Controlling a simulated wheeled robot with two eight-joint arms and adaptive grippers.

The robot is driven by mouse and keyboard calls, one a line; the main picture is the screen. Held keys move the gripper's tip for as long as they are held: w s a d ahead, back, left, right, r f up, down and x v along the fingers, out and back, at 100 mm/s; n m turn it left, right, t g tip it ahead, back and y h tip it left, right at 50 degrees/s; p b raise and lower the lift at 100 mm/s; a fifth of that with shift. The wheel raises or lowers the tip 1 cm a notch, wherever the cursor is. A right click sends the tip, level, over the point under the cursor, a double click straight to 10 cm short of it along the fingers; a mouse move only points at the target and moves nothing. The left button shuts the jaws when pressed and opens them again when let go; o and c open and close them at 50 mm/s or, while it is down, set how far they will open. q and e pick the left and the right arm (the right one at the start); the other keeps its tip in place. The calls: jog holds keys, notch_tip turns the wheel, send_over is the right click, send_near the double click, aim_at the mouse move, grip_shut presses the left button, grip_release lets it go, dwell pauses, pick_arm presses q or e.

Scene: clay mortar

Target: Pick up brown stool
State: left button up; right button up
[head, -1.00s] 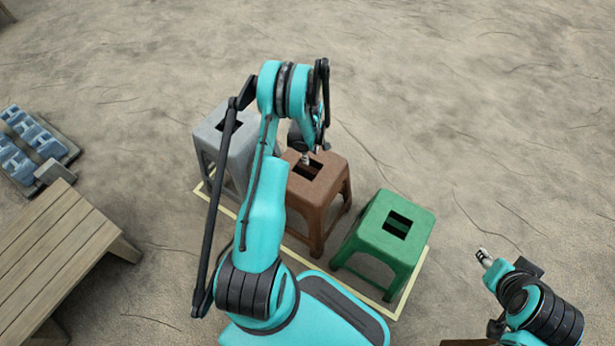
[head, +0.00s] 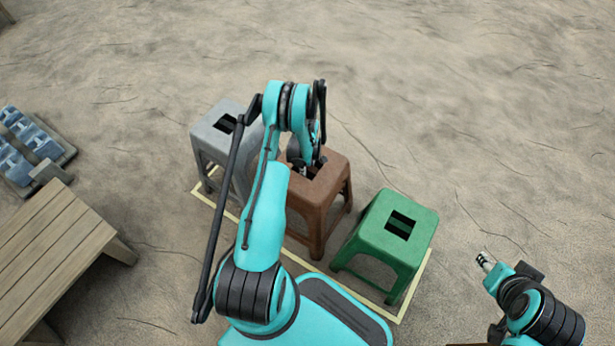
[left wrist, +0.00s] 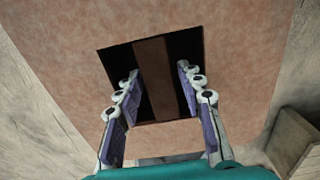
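The brown stool (head: 325,190) stands upright on the ground between a grey stool (head: 212,138) and a green stool (head: 385,238). Its seat has a rectangular opening crossed by a bar (left wrist: 160,80). My left gripper (left wrist: 158,85) is open over the opening, with one finger on each side of the bar and a gap to it. The fingertips appear to be at or in the opening; their exact depth is hard to tell. In the head view my left arm hides part of the brown stool. My right gripper (head: 485,262) is at the lower right, apart from the stools; its fingers are too small to judge.
The stools stand within a pale yellow outline (head: 290,253) on the ground. A wooden table (head: 55,245) is at the left, with a pallet of blue blocks (head: 32,150) behind it. The ground beyond the stools is clear.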

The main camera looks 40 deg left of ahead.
pick_arm(q)
grip_shut()
jog(key=shift+r, duration=0.1)
notch_tip(320, 180, up, 18)
jog(key=p, duration=0.6)
notch_tip(320, 180, up, 24)
jog(key=p, duration=1.4)
dwell(0.3)
